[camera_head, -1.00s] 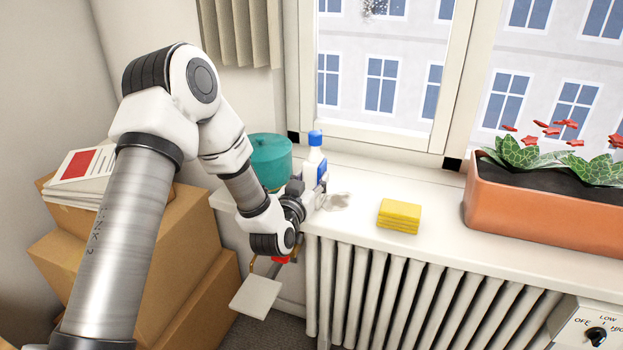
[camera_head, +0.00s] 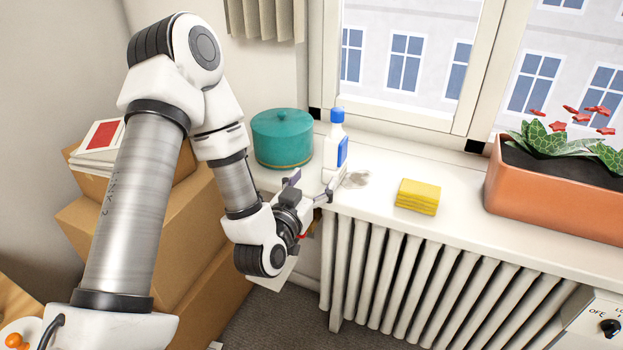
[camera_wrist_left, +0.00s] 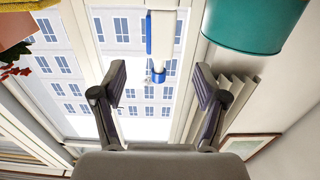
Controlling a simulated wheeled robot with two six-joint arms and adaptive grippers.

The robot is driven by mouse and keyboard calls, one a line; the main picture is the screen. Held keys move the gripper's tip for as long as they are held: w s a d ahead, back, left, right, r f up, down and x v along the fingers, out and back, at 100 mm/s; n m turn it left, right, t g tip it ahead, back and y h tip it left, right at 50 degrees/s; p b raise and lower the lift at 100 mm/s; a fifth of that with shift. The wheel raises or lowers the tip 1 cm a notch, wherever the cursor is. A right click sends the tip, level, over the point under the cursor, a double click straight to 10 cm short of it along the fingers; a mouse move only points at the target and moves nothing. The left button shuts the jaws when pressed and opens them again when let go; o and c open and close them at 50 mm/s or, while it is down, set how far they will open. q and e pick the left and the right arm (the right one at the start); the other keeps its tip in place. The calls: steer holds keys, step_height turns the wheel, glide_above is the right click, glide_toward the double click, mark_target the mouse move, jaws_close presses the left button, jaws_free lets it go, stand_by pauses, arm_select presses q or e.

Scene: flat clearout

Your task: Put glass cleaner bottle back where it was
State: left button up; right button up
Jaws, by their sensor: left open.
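The glass cleaner bottle (camera_head: 331,152), white with a blue cap and blue label, stands upright on the white windowsill (camera_head: 455,225), just right of the teal round box. In the left wrist view the bottle (camera_wrist_left: 162,38) shows upside down at the top, between the lines of the two fingers but beyond their tips. My left gripper (camera_head: 311,186) is open and empty at the sill's front edge, a little in front of the bottle and apart from it. In the left wrist view the gripper (camera_wrist_left: 160,82) has its fingers spread wide. My right gripper is not in view.
The teal box (camera_head: 282,140) stands close left of the bottle. A greyish smudge (camera_head: 355,179) lies right of it, then yellow cloths (camera_head: 418,197) and a terracotta planter (camera_head: 560,197). A ribbed radiator (camera_head: 430,280) is below the sill. Cardboard boxes (camera_head: 135,235) stand at left.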

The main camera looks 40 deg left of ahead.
arm_select(q)
steer(key=s+d+f+m+g+h, duration=0.1)
steer(key=s+d+f+g, duration=0.25)
steer(key=f, duration=0.55)
steer(key=s+d+f+g+h, duration=0.25)
steer(key=s+f+g, duration=0.2)
steer(key=f, duration=0.35)
steer(key=s+d+f+m+g+h, duration=0.1)
steer(key=s+d+f+g, duration=0.3)
steer(key=f, duration=0.5)
steer(key=s+d+f+g, duration=0.1)
steer(key=s+f+g, duration=0.4)
steer(key=s, duration=0.9)
step_height(320, 180, down, 2)
steer(key=shift+s+d+f+g, duration=0.2)
steer(key=shift+g, duration=0.2)
